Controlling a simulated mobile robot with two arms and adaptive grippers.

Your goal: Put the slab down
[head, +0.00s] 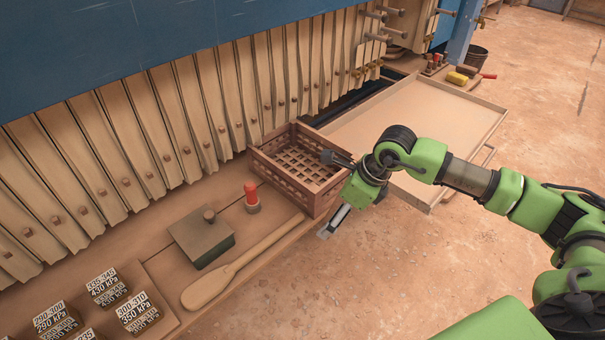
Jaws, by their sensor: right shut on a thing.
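My right gripper (330,227) reaches in from the right. It is over the front edge of the bench, just in front of the brown slatted crate (318,195). It points down and to the left. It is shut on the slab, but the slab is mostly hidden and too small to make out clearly. I cannot tell whether it touches the crate or the bench. My left gripper is not in view.
A dark lidded block (201,240), a red-topped item (252,198) and a wooden paddle (235,268) lie left of the crate. Several labelled blocks (139,313) stand at bottom left. A wide, empty tray (420,115) lies behind my arm. Pleated press plates (190,110) line the back.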

